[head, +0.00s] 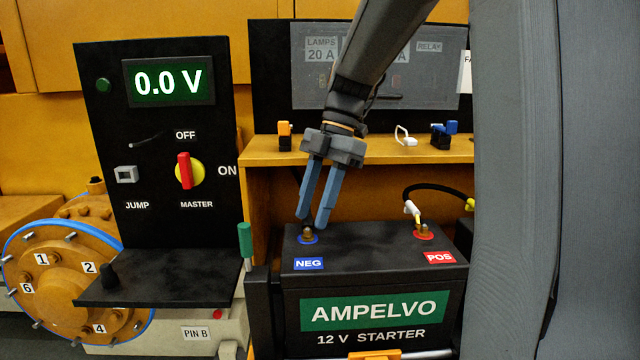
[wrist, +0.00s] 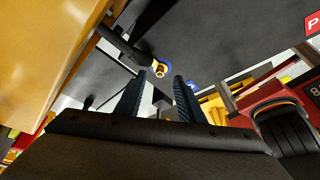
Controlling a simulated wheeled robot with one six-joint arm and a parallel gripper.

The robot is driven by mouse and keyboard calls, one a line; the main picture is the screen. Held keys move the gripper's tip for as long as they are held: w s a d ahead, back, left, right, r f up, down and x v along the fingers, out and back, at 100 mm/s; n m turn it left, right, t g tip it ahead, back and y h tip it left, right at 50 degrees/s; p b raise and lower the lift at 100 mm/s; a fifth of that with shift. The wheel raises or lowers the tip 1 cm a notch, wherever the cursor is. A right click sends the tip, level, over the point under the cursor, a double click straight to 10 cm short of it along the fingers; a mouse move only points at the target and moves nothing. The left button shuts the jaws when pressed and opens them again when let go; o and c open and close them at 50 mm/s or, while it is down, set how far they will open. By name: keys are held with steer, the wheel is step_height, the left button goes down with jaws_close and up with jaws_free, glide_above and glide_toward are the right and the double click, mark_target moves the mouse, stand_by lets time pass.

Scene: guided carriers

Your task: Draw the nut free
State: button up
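The black AMPELVO 12 V battery (head: 290,275) stands below the shelf at centre. Its NEG post carries a brass-coloured nut or stud (head: 308,232) inside a blue ring. It also shows in the wrist view (wrist: 160,69), just beyond my fingertips. My gripper (head: 312,222) points down at this post with its two blue-grey fingers apart. In the wrist view my gripper (wrist: 159,77) is open, and I see nothing clamped between the fingers. The fingertips partly overlap the post in the head view, so I cannot tell whether they touch it.
The POS terminal (head: 424,231), ringed red, has a cable on it at right. A black panel (head: 130,210) reads 0.0 V. A green-handled item (head: 245,240) stands left of the battery. The yellow shelf (head: 270,155) behind holds small connectors. A dark cable (wrist: 125,45) runs near the NEG post.

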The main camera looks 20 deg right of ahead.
steer(key=shift+x, duration=1.05)
jaws_close()
